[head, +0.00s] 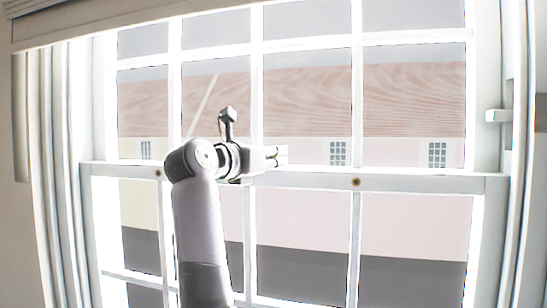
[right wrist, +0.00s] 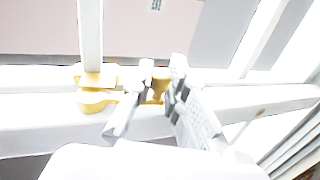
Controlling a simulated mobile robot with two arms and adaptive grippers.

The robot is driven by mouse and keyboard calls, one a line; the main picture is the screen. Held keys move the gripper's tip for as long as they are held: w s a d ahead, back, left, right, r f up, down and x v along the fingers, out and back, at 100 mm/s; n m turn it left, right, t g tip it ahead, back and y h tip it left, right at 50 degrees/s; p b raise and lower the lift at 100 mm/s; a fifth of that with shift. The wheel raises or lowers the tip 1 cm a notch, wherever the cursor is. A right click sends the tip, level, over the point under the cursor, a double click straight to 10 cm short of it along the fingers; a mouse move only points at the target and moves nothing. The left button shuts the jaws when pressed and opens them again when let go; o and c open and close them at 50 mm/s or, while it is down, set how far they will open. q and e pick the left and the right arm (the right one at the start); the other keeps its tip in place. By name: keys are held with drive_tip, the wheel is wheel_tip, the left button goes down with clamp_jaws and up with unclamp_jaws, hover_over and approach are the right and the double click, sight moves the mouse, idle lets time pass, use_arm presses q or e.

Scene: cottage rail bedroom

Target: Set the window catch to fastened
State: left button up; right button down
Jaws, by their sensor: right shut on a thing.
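The brass window catch (right wrist: 96,99) sits on the white meeting rail (right wrist: 45,110) of the sash window, in the right wrist view. Its base is left of my right gripper (right wrist: 161,82), and a brass part reaches right, between the fingers. My right gripper is shut on this brass part of the catch. In the head view my right gripper (head: 281,155) is at the meeting rail (head: 430,183), left of the window's middle, and largely hides the catch. My left gripper is in neither view.
White window bars (head: 257,90) divide the panes above and below the rail. Two small brass-coloured round fittings (head: 355,182) are on the rail's face. A white bracket (head: 497,116) is on the right frame.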

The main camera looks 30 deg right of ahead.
drive_tip(key=shift+w+d+f+n+t+y+b, duration=0.15)
drive_tip(key=shift+n+t+y+b, duration=0.15)
drive_tip(key=shift+n+t+b, duration=0.35)
drive_tip(key=shift+w+d+r+t+b, duration=0.1)
drive_tip(key=shift+r+t+b, duration=0.15)
drive_tip(key=shift+t, duration=0.2)
drive_tip(key=c, duration=1.6)
unclamp_jaws()
drive_tip(key=shift+w, duration=0.1)
drive_tip(key=shift+o, duration=0.2)
